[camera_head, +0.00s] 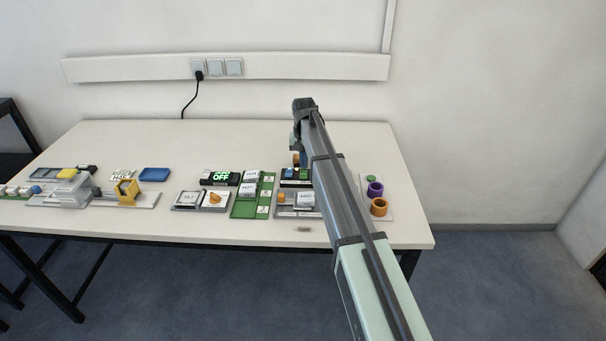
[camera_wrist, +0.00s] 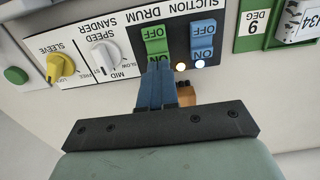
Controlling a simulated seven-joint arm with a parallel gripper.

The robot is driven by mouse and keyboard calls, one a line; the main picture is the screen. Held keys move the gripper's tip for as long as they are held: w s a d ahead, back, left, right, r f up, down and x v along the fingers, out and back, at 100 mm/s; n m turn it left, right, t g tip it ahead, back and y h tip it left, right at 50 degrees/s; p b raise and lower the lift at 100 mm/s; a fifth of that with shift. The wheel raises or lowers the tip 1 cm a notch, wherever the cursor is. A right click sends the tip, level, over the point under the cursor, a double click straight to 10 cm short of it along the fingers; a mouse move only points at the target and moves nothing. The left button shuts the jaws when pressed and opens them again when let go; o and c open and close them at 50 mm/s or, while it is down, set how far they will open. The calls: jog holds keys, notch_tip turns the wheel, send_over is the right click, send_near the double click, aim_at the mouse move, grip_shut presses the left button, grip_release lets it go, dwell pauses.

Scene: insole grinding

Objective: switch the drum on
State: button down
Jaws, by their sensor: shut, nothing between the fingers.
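The switch panel (camera_wrist: 127,42) shows upside down in the wrist view. The green rocker switch (camera_wrist: 155,38), marked OFF and ON, sits by the DRUM label. The blue SUCTION rocker (camera_wrist: 202,36) is to its right. In the head view my arm partly hides the panel.
A yellow SLEEVE knob (camera_wrist: 61,66), a white SPEED knob (camera_wrist: 104,54) and a green button (camera_wrist: 16,75) lie left of the rockers. In the head view, a display (camera_head: 220,178) reads OFF in green, and purple (camera_head: 375,188) and orange (camera_head: 379,206) rings stand right of my arm.

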jog(key=shift+f, duration=0.4)
dwell(0.4)
notch_tip(320, 180, up, 7)
dwell(1.0)
